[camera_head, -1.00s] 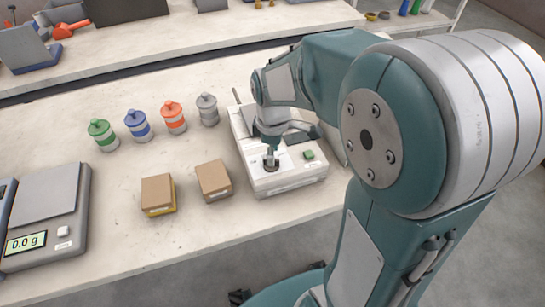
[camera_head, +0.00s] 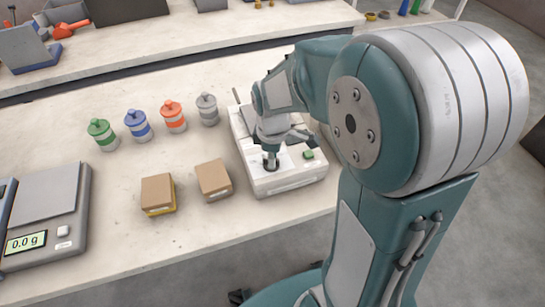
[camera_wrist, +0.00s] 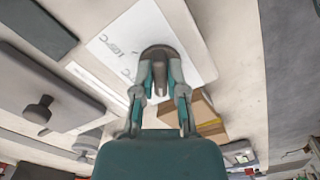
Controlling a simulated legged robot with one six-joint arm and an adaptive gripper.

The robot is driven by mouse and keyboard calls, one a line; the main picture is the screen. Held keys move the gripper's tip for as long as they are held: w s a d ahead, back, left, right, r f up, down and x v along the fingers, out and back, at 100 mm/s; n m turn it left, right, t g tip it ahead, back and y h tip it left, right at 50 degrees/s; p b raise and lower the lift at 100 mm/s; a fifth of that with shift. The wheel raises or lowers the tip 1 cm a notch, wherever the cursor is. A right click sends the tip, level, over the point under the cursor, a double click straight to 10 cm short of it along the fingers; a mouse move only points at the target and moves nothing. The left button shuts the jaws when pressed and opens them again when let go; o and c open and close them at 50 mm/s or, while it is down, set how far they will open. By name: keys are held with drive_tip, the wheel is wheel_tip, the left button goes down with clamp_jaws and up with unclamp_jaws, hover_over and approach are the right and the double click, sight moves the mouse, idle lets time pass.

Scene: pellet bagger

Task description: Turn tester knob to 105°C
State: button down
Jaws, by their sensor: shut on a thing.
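The tester (camera_head: 284,178) is a white box at the right of the bench, with a green button (camera_head: 308,154) on its top. Its dark knob (camera_head: 270,162) is on the top face, under my gripper (camera_head: 270,152). In the wrist view my gripper (camera_wrist: 159,88) is shut on the knob (camera_wrist: 158,52), with a finger on each side.
Green, blue, orange and grey canisters (camera_head: 138,125) stand in a row left of the tester. Two brown boxes (camera_head: 213,179) lie close to its left side. A scale (camera_head: 45,215) reading 0.0 g sits at far left. Bare bench lies between them.

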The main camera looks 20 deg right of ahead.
drive_tip(key=shift+m, duration=0.3)
drive_tip(key=m, duration=0.3)
drive_tip(key=shift+s+m, duration=0.1)
drive_tip(key=shift+m, duration=0.2)
drive_tip(key=m, duration=0.3)
drive_tip(key=shift+a+m, duration=0.1)
drive_tip(key=shift+m, duration=0.2)
drive_tip(key=m, duration=0.3)
drive_tip(key=shift+m, duration=0.4)
drive_tip(key=m, duration=0.3)
drive_tip(key=shift+a+m, duration=0.15)
drive_tip(key=shift+m, duration=0.15)
drive_tip(key=m, duration=0.4)
drive_tip(key=shift+a+f+m, duration=0.1)
drive_tip(key=shift+m, duration=2.3)
